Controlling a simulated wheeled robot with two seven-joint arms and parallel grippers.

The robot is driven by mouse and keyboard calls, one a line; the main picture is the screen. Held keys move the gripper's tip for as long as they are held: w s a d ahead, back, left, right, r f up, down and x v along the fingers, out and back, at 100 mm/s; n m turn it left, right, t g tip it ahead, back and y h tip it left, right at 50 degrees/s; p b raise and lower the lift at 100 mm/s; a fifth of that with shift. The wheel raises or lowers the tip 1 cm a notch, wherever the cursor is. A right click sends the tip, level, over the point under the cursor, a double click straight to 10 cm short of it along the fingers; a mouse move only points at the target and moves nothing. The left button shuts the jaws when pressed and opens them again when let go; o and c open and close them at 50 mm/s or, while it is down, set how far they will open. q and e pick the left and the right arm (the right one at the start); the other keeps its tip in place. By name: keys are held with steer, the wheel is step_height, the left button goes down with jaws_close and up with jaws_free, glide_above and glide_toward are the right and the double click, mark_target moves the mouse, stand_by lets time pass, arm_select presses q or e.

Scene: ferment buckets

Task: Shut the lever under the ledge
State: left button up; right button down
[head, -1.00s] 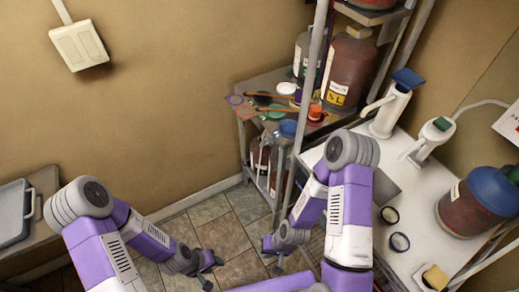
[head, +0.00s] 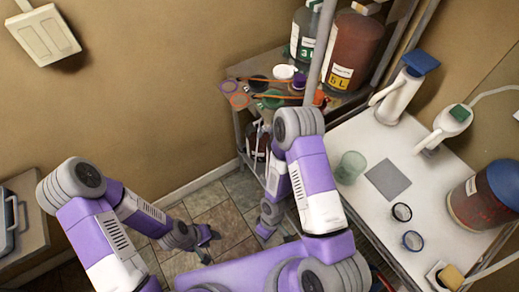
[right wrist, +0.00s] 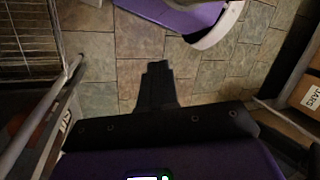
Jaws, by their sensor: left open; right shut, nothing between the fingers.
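I cannot make out a lever in either view, and I cannot tell which surface is the ledge. A shelf unit (head: 243,118) stands at the centre back, with its lower part partly behind my right arm. My left gripper (head: 209,238) hangs low over the tiled floor, open and empty, left of the shelf unit. My right gripper (head: 264,232) is low beside the shelf unit, small in the head view. In the right wrist view the right gripper (right wrist: 158,66) is shut and empty above the floor tiles.
A white table (head: 372,147) at right holds a green cup (head: 350,167), a grey square (head: 388,180), two dark rings and a blue-lidded bucket (head: 482,200). Large bottles (head: 352,50) stand on the shelf. A wire rack (right wrist: 25,40) and box (right wrist: 304,95) flank the right gripper.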

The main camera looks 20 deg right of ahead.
steer(key=s+d+f+n+g+h+b, duration=0.2)
steer(key=s+d+f+n+h+b, duration=0.15)
steer(key=d+n+h, duration=0.9)
steer(key=w+d+r+n+t+h+b, duration=0.25)
steer(key=w+n+t+h, duration=0.2)
steer(key=w+n, duration=0.45)
arm_select(q)
step_height(320, 180, down, 9)
steer(key=b, duration=0.2)
arm_select(e)
steer(key=w+a+r+n+t+y, duration=0.2)
steer(key=w+a+r+n+t, duration=0.1)
steer(key=w+a+n+t, duration=0.3)
steer(key=w+a+r+n+t+y, duration=0.2)
steer(key=w+a+r+n+t, duration=0.2)
steer(key=w+a+n+t, duration=0.2)
steer(key=w+n+t, duration=0.2)
steer(key=n+t, duration=0.2)
steer(key=t, duration=0.2)
steer(key=shift+w+n, duration=0.35)
steer(key=shift+d+r+t, duration=0.1)
steer(key=shift+t, duration=0.15)
